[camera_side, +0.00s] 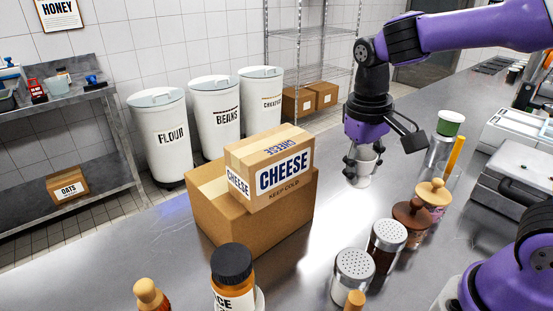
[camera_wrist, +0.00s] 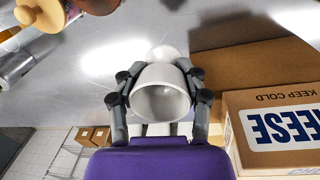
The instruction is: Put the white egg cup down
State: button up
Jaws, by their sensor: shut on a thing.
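The white egg cup (camera_side: 364,168) is upright between the fingers of my gripper (camera_side: 363,165), at the steel counter (camera_side: 330,215) right of the cheese box. In the wrist view the egg cup (camera_wrist: 160,98) shows its hollow bowl, which looks empty, and part of its pale foot beyond. My gripper's fingers (camera_wrist: 160,100) are shut on it from both sides. I cannot tell whether its foot touches the counter.
A cheese box (camera_side: 270,167) sits on a larger carton (camera_side: 215,205) to the left. Clear counter lies around the egg cup.

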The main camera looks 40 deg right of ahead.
jog(key=shift+s+d+f+m, duration=0.25)
jog(key=shift+s+f+m, duration=0.05)
jog(key=shift+f, duration=0.3)
jog(key=shift+s+d+f+m, duration=0.25)
jog(key=shift+f+m, duration=0.05)
jog(key=shift+f, duration=0.25)
send_over(381, 207)
notch_tip(381, 207, down, 7)
jog(key=shift+a+r, duration=0.15)
jog(key=shift+f, duration=1.9)
jog(key=shift+f, duration=0.15)
jog(key=o, duration=1.3)
